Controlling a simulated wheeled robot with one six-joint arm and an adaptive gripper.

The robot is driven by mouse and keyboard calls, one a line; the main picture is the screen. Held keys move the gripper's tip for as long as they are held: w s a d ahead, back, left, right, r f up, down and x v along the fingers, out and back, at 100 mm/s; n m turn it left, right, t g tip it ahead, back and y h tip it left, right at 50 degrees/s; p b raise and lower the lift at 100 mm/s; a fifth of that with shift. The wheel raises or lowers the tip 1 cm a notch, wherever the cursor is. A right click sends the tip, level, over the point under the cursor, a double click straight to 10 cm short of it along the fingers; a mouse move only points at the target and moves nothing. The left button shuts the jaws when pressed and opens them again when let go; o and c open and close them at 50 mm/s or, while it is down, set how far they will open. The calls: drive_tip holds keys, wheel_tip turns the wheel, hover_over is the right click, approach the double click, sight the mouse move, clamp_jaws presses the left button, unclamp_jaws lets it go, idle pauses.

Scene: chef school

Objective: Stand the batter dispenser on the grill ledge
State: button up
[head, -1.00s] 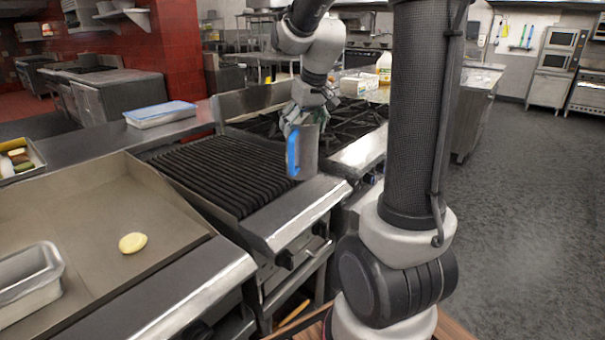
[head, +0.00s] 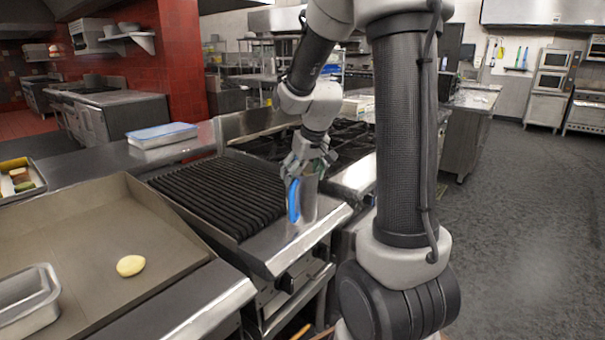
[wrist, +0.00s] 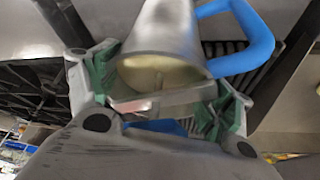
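The batter dispenser (head: 308,201) is a grey metal cup with a blue handle on its left side. In the head view it is upright on the steel front ledge (head: 283,241) of the ribbed grill and appears to rest on it. My gripper (head: 308,168) is at its top, pointing down, with the fingers spread to either side. In the wrist view the dispenser (wrist: 165,35) is between the green finger pads, its blue handle (wrist: 245,40) to the right and pale batter inside. The right pad looks apart from the cup; contact at the left pad is unclear.
The ribbed grill (head: 215,190) lies behind and left of the ledge, with black burner grates (head: 345,140) beyond. A flat griddle (head: 75,235) at left holds a pale batter round (head: 130,265) and a metal pan (head: 25,300). A blue-lidded tray (head: 162,135) is on the back counter.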

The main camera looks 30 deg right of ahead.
drive_tip(key=o, duration=0.3)
drive_tip(key=shift+o, duration=0.2)
drive_tip(key=shift+r, duration=0.1)
drive_tip(key=shift+s+r, duration=0.1)
drive_tip(key=shift+r, duration=0.25)
drive_tip(key=v, duration=1.2)
drive_tip(key=s+a+f, duration=0.1)
drive_tip(key=s+a, duration=0.2)
drive_tip(key=s, duration=0.7)
drive_tip(key=s+a+f, duration=0.1)
drive_tip(key=s+a, duration=0.2)
drive_tip(key=s, duration=0.7)
drive_tip(key=shift+f+n, duration=0.3)
drive_tip(key=shift+f, duration=0.1)
drive_tip(key=shift+a, duration=0.1)
